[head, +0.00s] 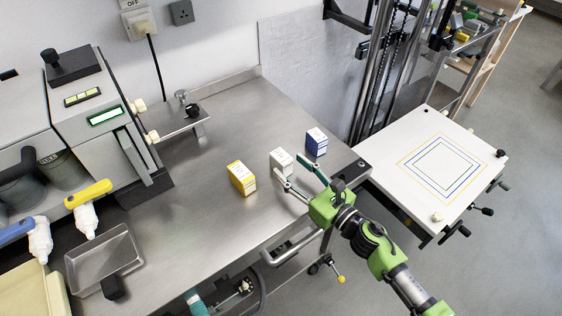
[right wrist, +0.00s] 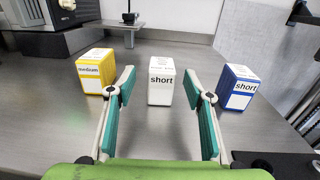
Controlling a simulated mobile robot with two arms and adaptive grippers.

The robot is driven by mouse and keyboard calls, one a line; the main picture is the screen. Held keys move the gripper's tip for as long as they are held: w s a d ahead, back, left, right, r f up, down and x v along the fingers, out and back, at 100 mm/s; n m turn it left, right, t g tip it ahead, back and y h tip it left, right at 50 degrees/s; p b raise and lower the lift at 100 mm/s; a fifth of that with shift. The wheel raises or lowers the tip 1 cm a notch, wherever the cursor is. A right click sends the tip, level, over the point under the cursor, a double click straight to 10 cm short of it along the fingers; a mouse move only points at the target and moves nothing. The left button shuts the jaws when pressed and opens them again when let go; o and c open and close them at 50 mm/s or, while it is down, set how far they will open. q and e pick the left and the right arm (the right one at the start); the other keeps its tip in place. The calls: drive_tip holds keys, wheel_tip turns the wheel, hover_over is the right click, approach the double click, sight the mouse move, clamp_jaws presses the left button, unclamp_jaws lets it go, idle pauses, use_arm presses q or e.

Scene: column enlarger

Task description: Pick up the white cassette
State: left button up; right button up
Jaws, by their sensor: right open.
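The white cassette (head: 281,160) is a small upright box on the steel bench, between a yellow box and a blue box. In the right wrist view the white cassette (right wrist: 161,82) carries the word "short" and stands ahead, centred between my fingers. My right gripper (head: 299,176) is open and empty. Its fingertips (right wrist: 163,82) point toward the white cassette from the front, with one finger to each side in the wrist view. I cannot tell whether either finger touches it. My left gripper is not in view.
The yellow box (head: 241,178), marked "medium" in the wrist view, stands left of the white cassette. The blue box (head: 316,142) stands to its right, near the bench edge. A grey machine (head: 100,110) is at the left. A white board (head: 440,165) is at the right.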

sight(281, 156)
drive_tip(key=shift+w+a+r+p, duration=0.3)
drive_tip(key=shift+w+a+p, duration=0.1)
drive_tip(key=shift+w, duration=0.1)
drive_tip(key=p+x, duration=0.1)
drive_tip(key=x, duration=0.2)
drive_tip(key=shift+w, duration=0.3)
drive_tip(key=shift+w+a, duration=0.25)
drive_tip(key=shift+a, duration=0.05)
drive_tip(key=shift+d, duration=0.1)
clamp_jaws()
